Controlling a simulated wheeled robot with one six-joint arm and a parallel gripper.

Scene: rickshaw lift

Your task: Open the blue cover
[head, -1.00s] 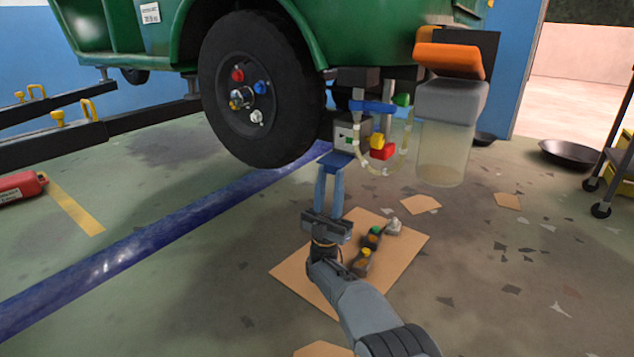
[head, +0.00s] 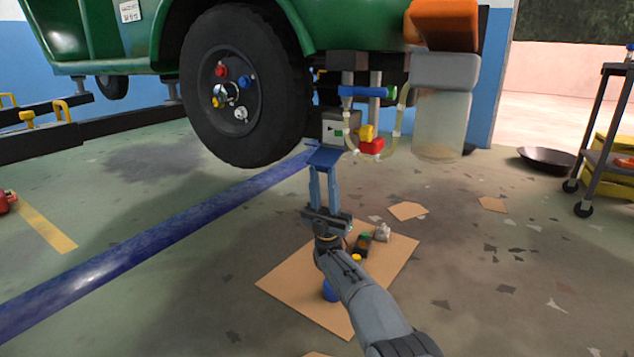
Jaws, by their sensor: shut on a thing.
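The blue cover (head: 325,156) is a small flat flap at the lower front of a grey box (head: 341,129) with a green mark, under the green vehicle. The flap tilts out from the box, and the box's front face shows above it. My gripper (head: 323,172) reaches up from below, its blue fingers shut on the cover's lower edge. The fingertips partly hide that edge. How far the cover is swung cannot be told exactly.
A wheel (head: 247,85) stands close left of the box. Right of it are a red-and-yellow fitting (head: 370,146), a looped hose and a clear container (head: 441,125). Below, a cardboard sheet (head: 293,281) holds small parts. Open floor lies to the right.

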